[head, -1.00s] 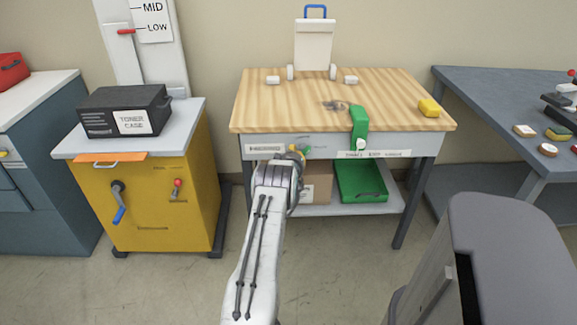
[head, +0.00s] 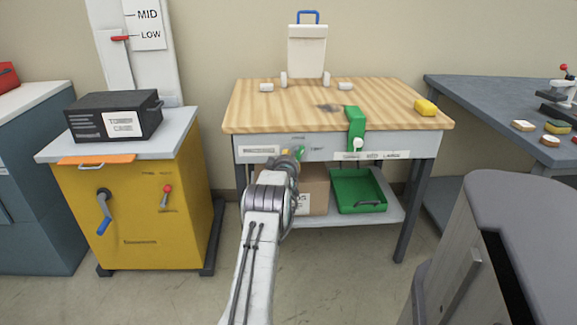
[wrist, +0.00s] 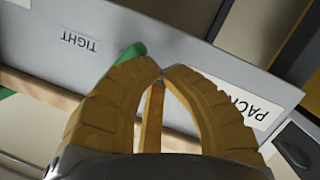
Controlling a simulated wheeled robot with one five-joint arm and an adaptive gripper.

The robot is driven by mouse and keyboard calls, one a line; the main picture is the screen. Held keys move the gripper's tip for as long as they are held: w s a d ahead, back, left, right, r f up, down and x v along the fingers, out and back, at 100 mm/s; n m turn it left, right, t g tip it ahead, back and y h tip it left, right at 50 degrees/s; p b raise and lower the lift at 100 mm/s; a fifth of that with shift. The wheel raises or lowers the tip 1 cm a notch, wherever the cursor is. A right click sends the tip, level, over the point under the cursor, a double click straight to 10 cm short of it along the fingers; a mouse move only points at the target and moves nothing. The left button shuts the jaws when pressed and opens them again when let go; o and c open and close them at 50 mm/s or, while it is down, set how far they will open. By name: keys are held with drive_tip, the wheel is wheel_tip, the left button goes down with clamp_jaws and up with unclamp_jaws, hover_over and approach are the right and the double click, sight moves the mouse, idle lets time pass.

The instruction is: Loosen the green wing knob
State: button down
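The green wing knob (head: 301,152) is on the grey front panel of the wood-topped bench, left of its middle. Only a small part of it shows in the head view. In the wrist view a green wing (wrist: 132,51) sticks out past the left yellow finger, and the rest of the knob is hidden. The word TIGHT is printed on the panel nearby. My gripper (wrist: 161,76) has its two yellow fingertips together, close by the knob. No part of the knob shows between the fingers. I cannot tell whether they touch it. In the head view my gripper (head: 289,159) is just left of the knob.
Below are a cardboard box (head: 314,190) and a green tray (head: 345,188). A yellow cabinet (head: 140,205) stands left. A grey rounded object (head: 530,220) stands close at right.

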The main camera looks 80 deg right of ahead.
drive_tip(key=shift+s+d+f+b, duration=0.15)
drive_tip(key=shift+f+b, duration=0.3)
drive_tip(key=shift+b, duration=0.7)
drive_tip(key=shift+s+a+f+b, duration=0.1)
drive_tip(key=shift+s+f+b, duration=0.25)
drive_tip(key=shift+b, duration=0.8)
drive_tip(key=shift+w+f, duration=0.15)
